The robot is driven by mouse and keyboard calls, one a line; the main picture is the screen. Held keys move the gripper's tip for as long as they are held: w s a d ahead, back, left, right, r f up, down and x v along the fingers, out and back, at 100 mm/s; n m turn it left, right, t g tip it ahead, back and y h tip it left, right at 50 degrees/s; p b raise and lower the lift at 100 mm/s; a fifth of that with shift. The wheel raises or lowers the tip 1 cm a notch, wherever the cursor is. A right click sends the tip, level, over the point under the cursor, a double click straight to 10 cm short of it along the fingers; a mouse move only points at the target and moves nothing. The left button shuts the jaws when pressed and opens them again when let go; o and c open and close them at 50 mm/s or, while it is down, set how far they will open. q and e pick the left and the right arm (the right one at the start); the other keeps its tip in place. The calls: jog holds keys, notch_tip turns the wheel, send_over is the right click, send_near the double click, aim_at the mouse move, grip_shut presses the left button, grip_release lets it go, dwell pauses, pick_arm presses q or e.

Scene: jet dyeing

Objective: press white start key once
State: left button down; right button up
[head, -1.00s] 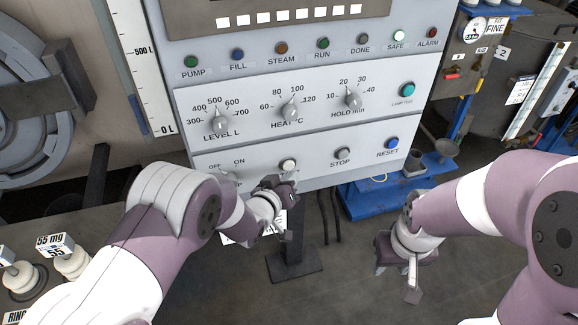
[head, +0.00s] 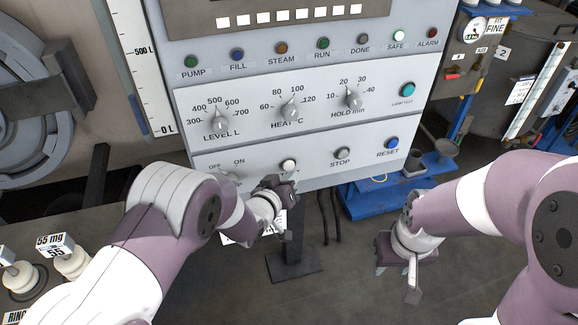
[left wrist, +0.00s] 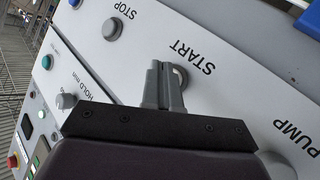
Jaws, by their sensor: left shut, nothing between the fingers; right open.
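The white start key (head: 289,165) is on the lower strip of the grey control panel (head: 315,175), left of the STOP key. My left gripper (head: 283,186) is just below it in the head view, partly covering its label. In the left wrist view the shut, empty fingers (left wrist: 164,84) point at the panel beside the START label, and the start key (left wrist: 181,74) shows partly behind them. I cannot tell whether the fingertips touch it. My right gripper (head: 400,268) is open and empty, low and to the right, away from the panel.
The STOP key (head: 342,154) and blue RESET key (head: 392,143) are to the right of the start key. The pump switch (head: 228,178) is to the left, partly hidden by my left arm. Three knobs, including HEAT (head: 293,112), are above.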

pick_arm(q)
jog(key=shift+w+a, duration=0.15)
jog(key=shift+w, duration=0.3)
jog(key=shift+w+a+b, duration=0.15)
jog(key=shift+w+b, duration=0.15)
jog(key=shift+w, duration=0.1)
dwell(0.9)
jog(key=shift+s, duration=0.1)
jog(key=shift+s+d, duration=0.3)
jog(key=shift+s, duration=0.4)
jog(key=s, duration=0.1)
jog(key=s+d+p, duration=0.1)
jog(key=s, duration=0.2)
jog(key=shift+s+d+p, duration=0.25)
jog(key=shift+s+p, duration=0.15)
